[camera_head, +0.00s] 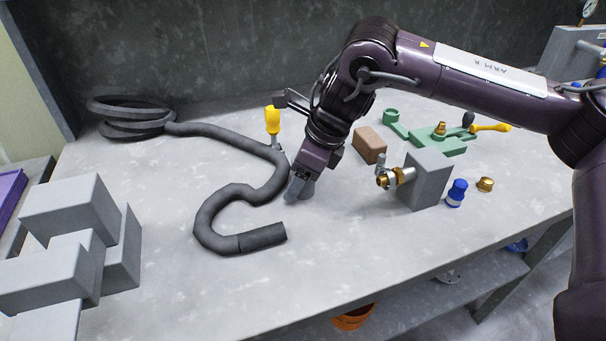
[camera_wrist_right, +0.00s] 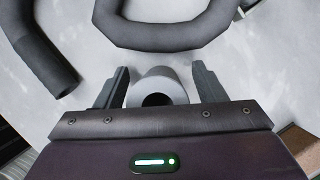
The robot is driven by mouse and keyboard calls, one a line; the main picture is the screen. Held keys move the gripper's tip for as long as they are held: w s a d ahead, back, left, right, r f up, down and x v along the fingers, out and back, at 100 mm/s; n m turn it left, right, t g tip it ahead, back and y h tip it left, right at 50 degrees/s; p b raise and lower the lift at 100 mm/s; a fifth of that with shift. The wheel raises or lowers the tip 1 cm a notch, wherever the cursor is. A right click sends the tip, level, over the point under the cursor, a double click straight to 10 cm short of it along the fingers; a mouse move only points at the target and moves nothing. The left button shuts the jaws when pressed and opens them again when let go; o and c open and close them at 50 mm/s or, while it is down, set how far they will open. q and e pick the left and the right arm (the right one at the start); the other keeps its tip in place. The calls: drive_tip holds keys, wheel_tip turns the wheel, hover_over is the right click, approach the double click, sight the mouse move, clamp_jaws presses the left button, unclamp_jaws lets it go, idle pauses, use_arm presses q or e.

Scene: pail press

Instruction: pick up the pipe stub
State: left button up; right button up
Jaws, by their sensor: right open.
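The pipe stub (camera_wrist_right: 161,79) is a short light-grey tube with a dark bore, seen in the right wrist view between my right gripper's two fingers. Its open end faces the wrist camera. My right gripper (camera_wrist_right: 160,90) is open around it, with a gap on each side, the fingers apart from the stub. In the head view my right gripper (camera_head: 298,193) points down at the bench, and the stub is mostly hidden behind or beside the fingers. My left gripper is not in view.
A dark hose (camera_head: 240,193) curls on the bench just left of my right gripper. A yellow-handled tool (camera_head: 272,122), a brown block (camera_head: 369,145), and a grey block with a brass valve (camera_head: 430,178) stand nearby. Grey blocks (camera_head: 70,210) are stacked at left. The front bench is clear.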

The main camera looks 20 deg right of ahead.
drive_tip(key=c, duration=1.2)
drive_tip(key=shift+o, duration=0.2)
drive_tip(key=shift+r, duration=0.15)
